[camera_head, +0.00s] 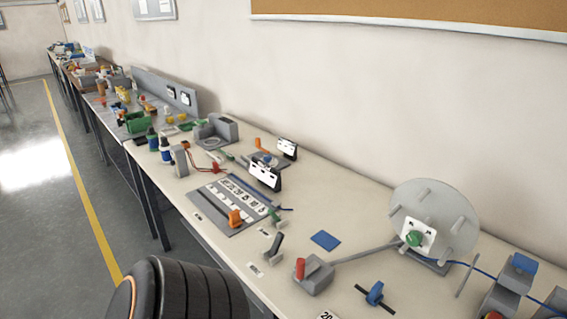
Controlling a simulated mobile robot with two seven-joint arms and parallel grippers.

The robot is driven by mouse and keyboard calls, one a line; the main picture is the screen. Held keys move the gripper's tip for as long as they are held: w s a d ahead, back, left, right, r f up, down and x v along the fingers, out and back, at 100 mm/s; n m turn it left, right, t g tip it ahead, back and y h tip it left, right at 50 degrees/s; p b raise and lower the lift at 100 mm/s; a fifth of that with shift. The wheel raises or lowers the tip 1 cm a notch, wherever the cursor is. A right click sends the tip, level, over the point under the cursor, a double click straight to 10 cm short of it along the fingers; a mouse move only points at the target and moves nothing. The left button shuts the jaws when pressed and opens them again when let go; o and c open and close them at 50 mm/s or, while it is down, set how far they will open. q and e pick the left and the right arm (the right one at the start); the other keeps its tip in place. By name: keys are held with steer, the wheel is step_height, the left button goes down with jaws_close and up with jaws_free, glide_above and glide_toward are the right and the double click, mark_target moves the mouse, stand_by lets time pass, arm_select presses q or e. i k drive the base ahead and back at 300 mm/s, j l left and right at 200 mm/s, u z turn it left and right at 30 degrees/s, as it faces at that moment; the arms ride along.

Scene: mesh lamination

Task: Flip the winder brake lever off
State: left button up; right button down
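The winder, a large pale grey disc (452,205) with several pegs and a green knob (414,239) at its hub, stands on the table at the right. A grey block (314,277) with an upright red-tipped lever (300,268) sits at the front, left of the winder. A long grey bar (365,254) runs between this block and the winder. A second lever with a dark handle (275,243) stands just left of the block. I cannot tell from labels which is the brake lever. Neither gripper shows; a black ribbed part at the bottom looks like my arm.
The cream table (345,195) holds a blue square (325,240), a blue knob on a black bar (375,294), a printed grey board (228,203) and grey blocks with a blue cable at the right. The table's front edge lies near the ribbed part.

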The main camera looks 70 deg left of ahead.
mark_target(275, 247)
steer(key=k+j+u, duration=0.1)
steer(key=k+u, duration=0.2)
steer(key=k, duration=0.3)
steer(key=u, duration=1.55)
steer(key=l+u, duration=0.3)
steer(key=l, duration=0.5)
steer(key=i+l, duration=0.1)
steer(key=i, duration=0.2)
